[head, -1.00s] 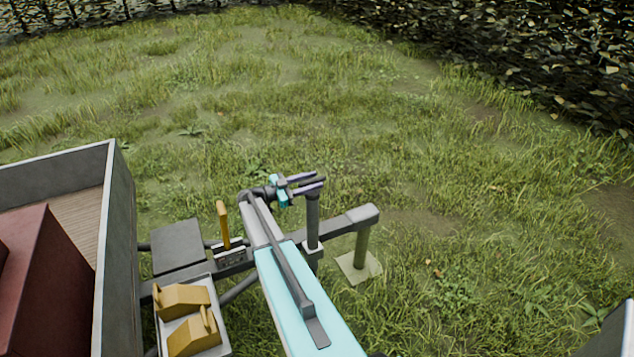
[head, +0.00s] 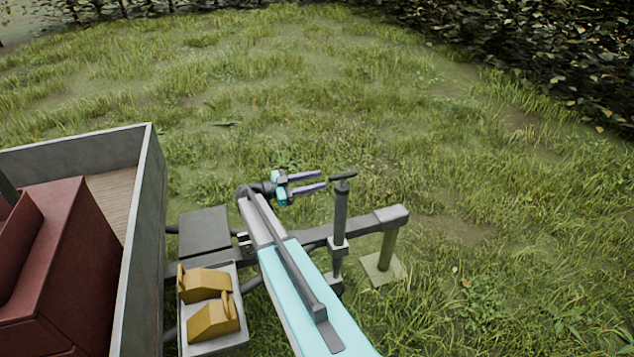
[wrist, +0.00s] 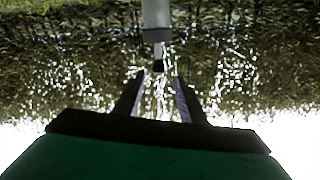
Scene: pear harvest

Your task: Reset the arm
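My gripper (head: 324,179) is at the end of my arm in the middle of the head view, above the trailer's drawbar. Its two purple fingers are apart with nothing between them. The wrist view also shows my gripper (wrist: 157,78) with its fingers spread and empty. My light-blue and grey arm reaches up from the bottom of the head view.
A grey jack post (head: 340,212) with a T-handle stands just right of my gripper on the drawbar (head: 372,222). A trailer (head: 150,200) with red crates (head: 75,240) is at left. Yellow chocks (head: 212,318) sit beside the arm. Open grass lies ahead; a hedge (head: 560,60) is far right.

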